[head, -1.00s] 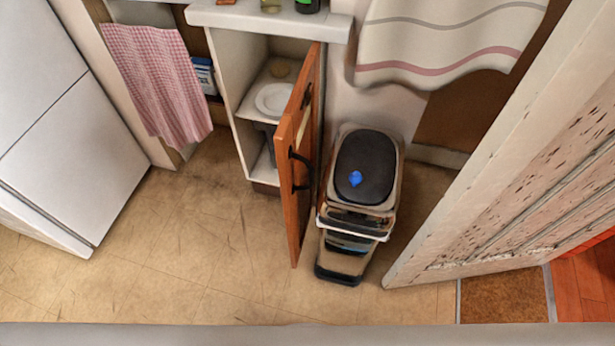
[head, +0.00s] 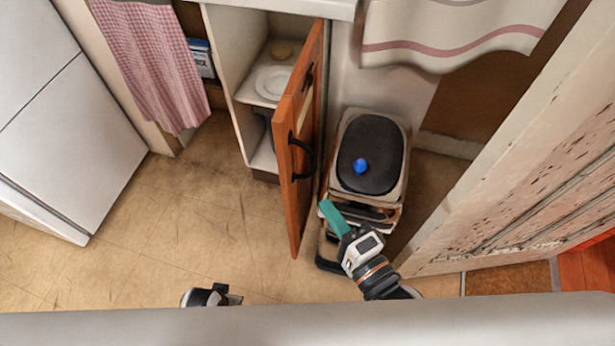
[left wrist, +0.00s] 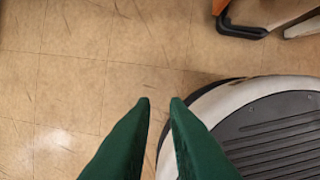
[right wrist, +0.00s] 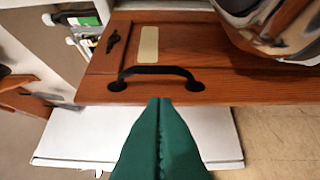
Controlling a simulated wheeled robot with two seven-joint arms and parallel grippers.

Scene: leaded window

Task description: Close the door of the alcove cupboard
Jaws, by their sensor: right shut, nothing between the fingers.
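The alcove cupboard (head: 222,50) is open in the head view, with its brown wooden door (head: 290,205) swung out toward me. My right gripper (head: 326,205) is shut and empty, just right of the door's lower part. In the right wrist view its green fingertips (right wrist: 160,102) point at the door (right wrist: 230,85) just below the handle (right wrist: 155,71); I cannot tell whether they touch. My left gripper (left wrist: 160,102) has its green fingers slightly apart, empty, over the floor.
A pedal bin (head: 370,150) with a dark lid and a blue thing on top stands right of the door. A plate (head: 272,82) is on the cupboard shelf. A white fridge (head: 75,140) is at left, a large door panel (head: 530,150) at right. Floor (head: 190,220) left of the door is clear.

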